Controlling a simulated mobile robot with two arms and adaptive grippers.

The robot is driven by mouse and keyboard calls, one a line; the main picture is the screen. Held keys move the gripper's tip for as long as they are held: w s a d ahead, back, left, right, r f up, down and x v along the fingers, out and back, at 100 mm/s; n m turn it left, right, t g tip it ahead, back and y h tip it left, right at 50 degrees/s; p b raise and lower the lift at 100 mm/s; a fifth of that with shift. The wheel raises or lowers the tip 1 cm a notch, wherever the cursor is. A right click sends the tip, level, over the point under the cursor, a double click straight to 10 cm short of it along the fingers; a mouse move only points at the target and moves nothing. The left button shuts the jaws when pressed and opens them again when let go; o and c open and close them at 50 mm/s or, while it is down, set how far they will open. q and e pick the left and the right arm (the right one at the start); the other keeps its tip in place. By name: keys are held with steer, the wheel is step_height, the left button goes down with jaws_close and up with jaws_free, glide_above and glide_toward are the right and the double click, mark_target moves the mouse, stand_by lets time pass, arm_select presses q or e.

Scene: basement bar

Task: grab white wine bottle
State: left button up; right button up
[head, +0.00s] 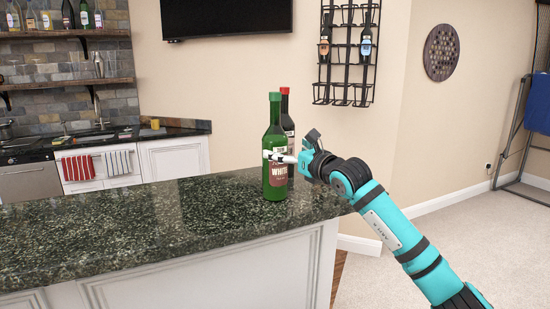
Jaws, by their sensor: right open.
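The white wine bottle (275,187) is green glass with a green cap and a label reading "WHITE". It stands upright on the dark granite counter (130,218), near its right end. My right gripper (272,157) is open, with its pale fingers at the height of the bottle's upper label. A finger overlaps the front of the bottle in the view; I cannot tell whether it touches. My left gripper is out of view.
A dark bottle with a red cap (286,112) stands close behind the white wine bottle, partly hidden. The counter to the left is clear. A black wire rack (345,92) holding bottles hangs on the wall behind.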

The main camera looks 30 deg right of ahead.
mark_target(275, 147)
steer(key=w+p, duration=0.1)
steer(key=w, duration=0.1)
steer(key=w+a+p, duration=0.1)
steer(key=w, duration=0.2)
steer(key=shift+a+f+p, duration=0.15)
steer(key=shift+p, duration=0.2)
steer(key=shift+w+f, duration=0.1)
steer(key=shift+w, duration=0.05)
steer(key=shift+c, duration=0.6)
steer(key=c, duration=1.6)
steer(key=shift+r, duration=0.2)
steer(key=shift+c, duration=0.4)
